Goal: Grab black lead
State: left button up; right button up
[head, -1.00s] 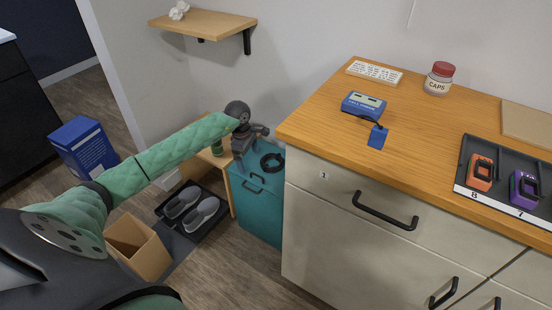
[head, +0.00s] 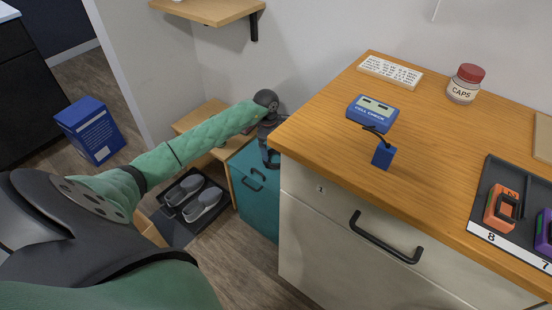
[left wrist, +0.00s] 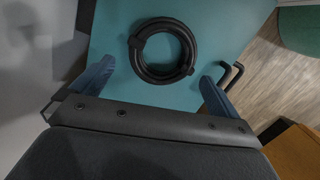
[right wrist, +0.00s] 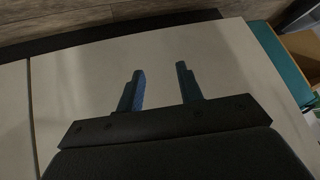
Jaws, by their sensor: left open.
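The black lead (left wrist: 161,50) is a coiled ring lying on the teal cabinet top (left wrist: 112,20), as seen in the left wrist view. My left gripper (left wrist: 155,78) is open, with its blue fingers on either side of the picture and the coil just beyond and between them. The fingers do not appear to touch it. In the head view my left gripper (head: 270,153) is over the teal cabinet (head: 258,195) and mostly hides the lead. My right gripper (right wrist: 160,72) is open and empty in the right wrist view, facing a pale flat surface.
The wooden counter (head: 335,110) stands close to the right of the teal cabinet. On it are a blue cell checker (head: 372,112), a blue block (head: 384,155) and a caps jar (head: 465,84). A wooden bench (head: 203,115) and grey shoes (head: 200,205) are to the left.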

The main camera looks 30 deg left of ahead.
aim_at(275, 154)
pick_arm(q)
jog(key=f, duration=0.1)
jog(key=d+f, duration=0.1)
jog(key=f, duration=0.1)
jog(key=shift+s, duration=0.1)
jog(key=shift+f, duration=0.65)
jog(key=c, duration=0.8)
